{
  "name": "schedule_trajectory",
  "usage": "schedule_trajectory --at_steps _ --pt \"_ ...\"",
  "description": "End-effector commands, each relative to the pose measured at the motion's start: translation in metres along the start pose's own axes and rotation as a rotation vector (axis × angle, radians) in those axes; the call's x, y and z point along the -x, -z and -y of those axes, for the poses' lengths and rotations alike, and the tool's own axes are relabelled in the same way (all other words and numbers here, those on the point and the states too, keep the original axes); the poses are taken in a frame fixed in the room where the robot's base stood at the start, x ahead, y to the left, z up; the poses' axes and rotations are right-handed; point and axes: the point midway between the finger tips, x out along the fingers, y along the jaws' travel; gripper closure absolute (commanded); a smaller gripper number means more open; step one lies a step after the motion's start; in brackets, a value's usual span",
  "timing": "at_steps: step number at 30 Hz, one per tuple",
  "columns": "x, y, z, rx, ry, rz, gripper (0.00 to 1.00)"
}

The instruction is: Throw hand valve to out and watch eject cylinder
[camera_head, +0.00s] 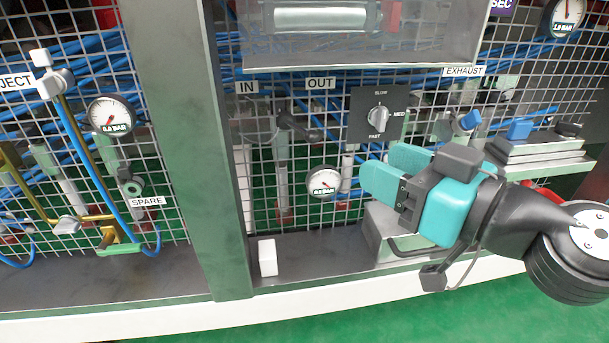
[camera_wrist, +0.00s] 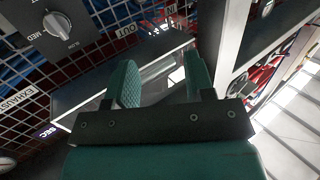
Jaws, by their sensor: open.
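The hand valve (camera_head: 291,122) is a dark grey lever on the mesh panel, below the IN label (camera_head: 247,87) and the OUT label (camera_head: 320,84). Its handle appears to slant right under OUT; its exact setting is hard to tell. A pale horizontal cylinder (camera_head: 325,16), seemingly the eject cylinder, lies behind a clear cover at the top, with a red part at its right end. My gripper (camera_head: 378,168) is open and empty, its teal fingers pointing left, right of and below the valve. In the wrist view my gripper (camera_wrist: 160,62) faces the clear-fronted box.
A rotary knob (camera_head: 378,118) marked SLOW, MED and FAST is just above my fingers. A gauge (camera_head: 323,183) hangs left of them. A grey box (camera_head: 382,225) and a small white block (camera_head: 267,257) sit on the ledge. A wide post (camera_head: 190,150) stands left.

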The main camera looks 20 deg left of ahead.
Motion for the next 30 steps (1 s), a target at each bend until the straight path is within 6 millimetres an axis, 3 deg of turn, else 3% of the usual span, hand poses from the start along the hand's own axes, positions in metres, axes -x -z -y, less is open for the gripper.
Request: schedule_trajectory --at_steps 1,3,11,24,30 --pt "-0.003 -0.018 -0.004 0.003 -0.028 -0.015 0.51" --pt "-0.004 -0.023 -0.009 0.009 -0.060 -0.032 0.51" --pt "-0.027 -0.017 -0.015 0.017 -0.086 -0.044 0.51" --pt "-0.125 -0.011 -0.022 0.019 -0.085 -0.046 0.51" --pt "-0.160 -0.015 -0.026 0.020 -0.085 -0.046 0.51"
